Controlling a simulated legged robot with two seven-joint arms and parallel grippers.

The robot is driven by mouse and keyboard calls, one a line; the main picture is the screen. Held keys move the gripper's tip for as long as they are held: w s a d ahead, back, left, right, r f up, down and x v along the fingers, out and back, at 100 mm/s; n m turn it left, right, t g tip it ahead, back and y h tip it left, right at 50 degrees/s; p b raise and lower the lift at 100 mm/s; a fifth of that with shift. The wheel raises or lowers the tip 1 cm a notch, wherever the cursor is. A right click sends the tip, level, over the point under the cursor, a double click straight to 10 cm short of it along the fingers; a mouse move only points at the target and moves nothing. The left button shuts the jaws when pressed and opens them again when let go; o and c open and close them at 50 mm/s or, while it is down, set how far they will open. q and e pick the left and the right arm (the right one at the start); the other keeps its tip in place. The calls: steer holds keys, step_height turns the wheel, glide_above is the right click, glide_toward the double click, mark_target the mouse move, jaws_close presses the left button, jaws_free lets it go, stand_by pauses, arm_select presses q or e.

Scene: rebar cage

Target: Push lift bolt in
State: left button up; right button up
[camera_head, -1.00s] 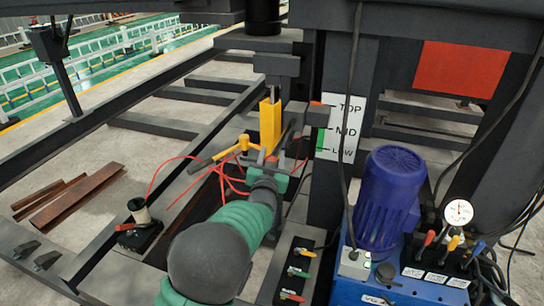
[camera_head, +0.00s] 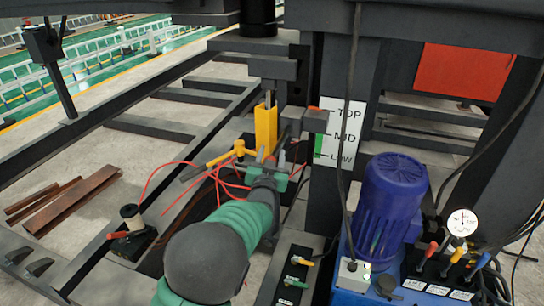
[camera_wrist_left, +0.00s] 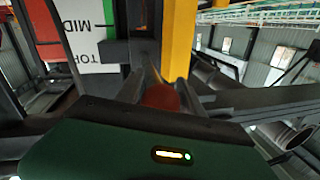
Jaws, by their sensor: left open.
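My left gripper (camera_head: 274,155) reaches in from the lower part of the head view, its fingers close to the yellow upright (camera_head: 265,125). In the left wrist view the two fingers (camera_wrist_left: 162,80) stand apart, with a rounded dark-red end (camera_wrist_left: 160,97) between them. This may be the lift bolt's end; I cannot tell whether the fingers touch it. A dark block (camera_head: 316,120) juts out beside the upright, just left of the TOP/MID/LOW scale (camera_head: 343,132); it also shows in the wrist view (camera_wrist_left: 115,50). How far the bolt sits in is hidden. My right gripper is not seen.
A yellow-handled tool (camera_head: 232,153) and loose red cables (camera_head: 190,168) lie left of the gripper. A blue motor (camera_head: 392,205) and valve levers (camera_head: 445,250) stand at the right. A black jack-like device (camera_head: 132,235) and rusty bars (camera_head: 75,200) are at the left.

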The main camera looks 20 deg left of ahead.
arm_select(q)
steer(key=shift+o, duration=1.1)
steer(key=shift+a, duration=0.1)
steer(key=shift+s+d, duration=0.15)
steer(key=shift+d, duration=0.05)
steer(key=s, duration=0.5)
steer(key=s+d, duration=0.1)
steer(key=s, duration=0.5)
steer(key=s+d, duration=0.1)
steer(key=s, duration=0.4)
steer(key=shift+s+d+p, duration=0.1)
steer(key=shift+s+p, duration=0.1)
steer(key=shift+p, duration=0.15)
steer(key=shift+f, duration=0.1)
